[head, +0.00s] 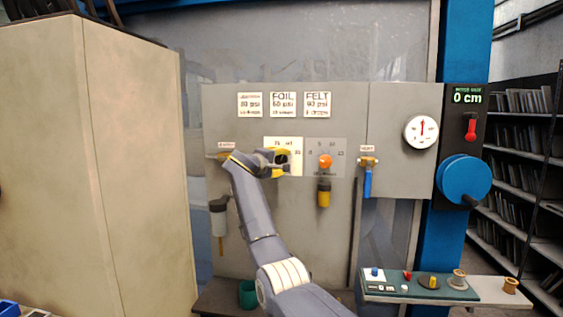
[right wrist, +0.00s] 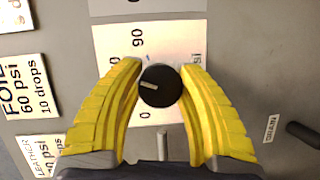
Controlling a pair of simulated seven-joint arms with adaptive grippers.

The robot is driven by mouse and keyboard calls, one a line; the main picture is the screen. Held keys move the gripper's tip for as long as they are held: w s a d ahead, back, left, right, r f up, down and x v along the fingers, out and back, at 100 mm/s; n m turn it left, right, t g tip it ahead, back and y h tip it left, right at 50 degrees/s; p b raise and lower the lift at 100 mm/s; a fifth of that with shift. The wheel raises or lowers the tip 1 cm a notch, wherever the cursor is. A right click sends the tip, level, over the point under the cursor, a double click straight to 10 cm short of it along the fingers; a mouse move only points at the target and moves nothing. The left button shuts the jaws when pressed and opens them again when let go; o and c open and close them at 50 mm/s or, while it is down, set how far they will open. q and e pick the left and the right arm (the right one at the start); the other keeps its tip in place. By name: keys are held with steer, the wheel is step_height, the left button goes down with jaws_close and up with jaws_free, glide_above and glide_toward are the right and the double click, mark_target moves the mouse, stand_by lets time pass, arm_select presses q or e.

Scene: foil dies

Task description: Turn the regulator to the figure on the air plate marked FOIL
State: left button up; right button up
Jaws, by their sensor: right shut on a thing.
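The FOIL plate (head: 283,104) reads 60 psi, with a drops figure below. It also shows at the left of the right wrist view (right wrist: 22,92), reading 60 psi and 10 drops. The regulator is a round black knob (right wrist: 160,87) with a pale pointer line. It sits on a white psi dial plate (right wrist: 112,35), with 0 and 90 visible. The pointer faces left in the wrist view, between 0 and 90; figures between are hidden. My right gripper (head: 283,163) has its yellow fingers shut on the knob (right wrist: 160,72). My left gripper is out of view.
A blue lever valve (head: 367,182) and a round gauge (head: 421,132) are further right. A tall beige cabinet (head: 110,150) stands left.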

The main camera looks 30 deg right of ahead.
steer(key=shift+d, duration=0.1)
steer(key=o, duration=1.2)
steer(key=shift+s+a, duration=0.15)
steer(key=shift+a, duration=0.35)
steer(key=v, duration=1.1)
steer(key=shift+s, duration=0.1)
